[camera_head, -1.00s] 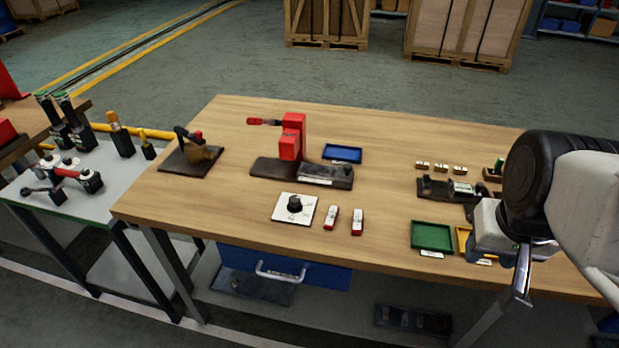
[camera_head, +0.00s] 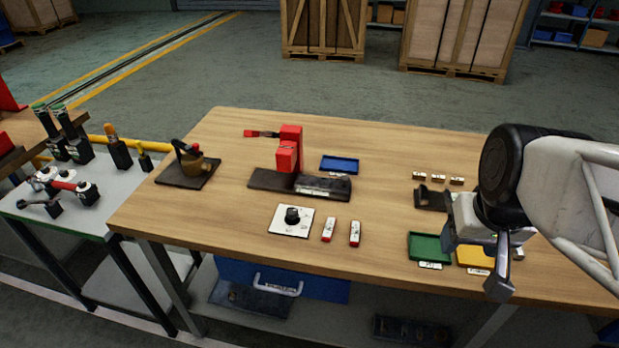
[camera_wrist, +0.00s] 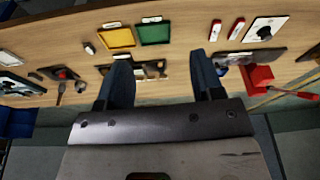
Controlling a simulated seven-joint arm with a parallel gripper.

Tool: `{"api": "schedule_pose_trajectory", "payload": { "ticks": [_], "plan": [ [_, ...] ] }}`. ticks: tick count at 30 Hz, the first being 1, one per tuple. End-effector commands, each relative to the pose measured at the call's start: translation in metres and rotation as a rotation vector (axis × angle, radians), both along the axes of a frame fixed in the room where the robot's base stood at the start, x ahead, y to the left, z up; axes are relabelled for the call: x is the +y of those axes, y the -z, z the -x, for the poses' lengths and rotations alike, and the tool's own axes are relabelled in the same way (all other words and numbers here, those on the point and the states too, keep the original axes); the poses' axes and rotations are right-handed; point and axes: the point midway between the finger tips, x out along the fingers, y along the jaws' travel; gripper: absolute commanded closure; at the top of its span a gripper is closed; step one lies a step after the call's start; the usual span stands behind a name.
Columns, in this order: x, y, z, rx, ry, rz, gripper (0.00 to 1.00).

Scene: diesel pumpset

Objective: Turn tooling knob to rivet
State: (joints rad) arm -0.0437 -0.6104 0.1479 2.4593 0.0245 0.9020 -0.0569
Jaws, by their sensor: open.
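The tooling knob (camera_head: 292,215) is a black round knob on a white square plate (camera_head: 290,230) lying on the wooden table, left of the middle in the head view. In the wrist view the knob (camera_wrist: 263,31) and its plate show at the top right. Markings on the plate are too small to read. My gripper (camera_head: 500,275) hangs at the right of the table near its front edge, well to the right of the knob. In the wrist view my gripper (camera_wrist: 165,85) has its two dark fingers wide apart, with nothing between them.
Two red-and-white blocks (camera_head: 341,231) lie right of the plate. A red press (camera_head: 289,150) stands behind it. Green tray (camera_head: 429,247) and yellow tray (camera_head: 472,256) sit close to my gripper. A blue tray (camera_head: 340,164) lies behind.

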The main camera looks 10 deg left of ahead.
Motion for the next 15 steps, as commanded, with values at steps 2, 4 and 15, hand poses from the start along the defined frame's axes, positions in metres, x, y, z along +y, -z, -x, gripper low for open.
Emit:
{"api": "schedule_pose_trajectory", "payload": {
  "ticks": [2,4,15],
  "plan": [
    [0.014,0.003,-0.019,-0.001,-0.057,-0.006,0.39],
    [0.028,0.005,-0.037,-0.007,-0.116,-0.014,0.39],
    [0.129,0.040,-0.131,-0.050,-0.441,-0.048,0.39]
  ]
}}
